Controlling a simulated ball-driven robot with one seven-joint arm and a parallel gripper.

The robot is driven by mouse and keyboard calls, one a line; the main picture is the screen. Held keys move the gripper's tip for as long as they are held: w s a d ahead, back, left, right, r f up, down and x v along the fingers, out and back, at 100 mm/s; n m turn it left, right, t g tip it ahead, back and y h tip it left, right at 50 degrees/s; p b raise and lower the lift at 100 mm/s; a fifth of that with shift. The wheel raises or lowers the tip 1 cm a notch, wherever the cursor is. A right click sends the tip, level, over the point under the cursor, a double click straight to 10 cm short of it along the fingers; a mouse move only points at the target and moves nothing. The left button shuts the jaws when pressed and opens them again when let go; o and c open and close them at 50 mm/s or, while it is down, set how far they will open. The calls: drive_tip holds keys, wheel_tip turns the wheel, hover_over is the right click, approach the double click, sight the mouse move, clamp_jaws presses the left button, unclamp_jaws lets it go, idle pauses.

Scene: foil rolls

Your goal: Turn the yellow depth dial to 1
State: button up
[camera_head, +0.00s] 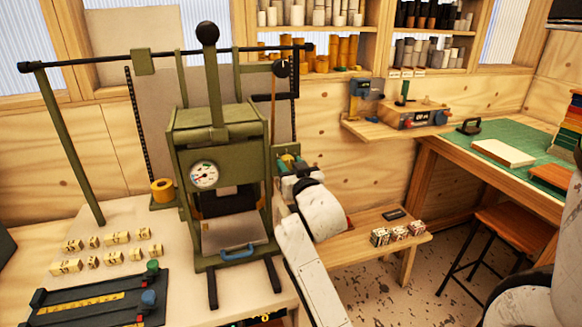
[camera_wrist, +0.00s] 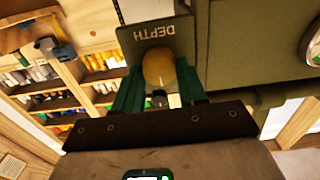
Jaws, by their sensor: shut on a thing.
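The yellow depth dial (camera_wrist: 157,66) is a round knob below a dark plate (camera_wrist: 140,38) marked DEPTH, whose lettering appears upside down in the wrist view. My gripper (camera_wrist: 160,82) has its green fingers on both sides of the dial and is shut on it. In the head view my gripper (camera_head: 289,163) is at the right side of the green press (camera_head: 184,160). The dial cannot be made out there. No numbers or pointer of the dial are readable, so I cannot tell its setting.
The press has a round gauge (camera_head: 204,175) and a tall black-knobbed lever (camera_head: 208,33). A low wooden bench (camera_head: 350,243) with small blocks stands to the right of my arm. Lettered blocks (camera_head: 116,238) lie on the press table. Shelves of foil rolls (camera_head: 340,50) hang behind.

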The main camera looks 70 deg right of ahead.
drive_tip(key=n+p, duration=0.2)
drive_tip(key=n, duration=0.2)
drive_tip(key=shift+w+a+n, duration=0.1)
drive_tip(key=shift+n, duration=0.3)
drive_tip(key=n+p, duration=0.2)
drive_tip(key=n, duration=0.2)
drive_tip(key=shift+n+p, duration=0.35)
drive_tip(key=shift+n, duration=0.05)
drive_tip(key=shift+f+n, duration=0.1)
drive_tip(key=shift+n, duration=0.2)
drive_tip(key=o, duration=1)
drive_tip(key=shift+o, duration=0.2)
drive_tip(key=b+v, duration=0.2)
drive_tip(key=v, duration=0.9)
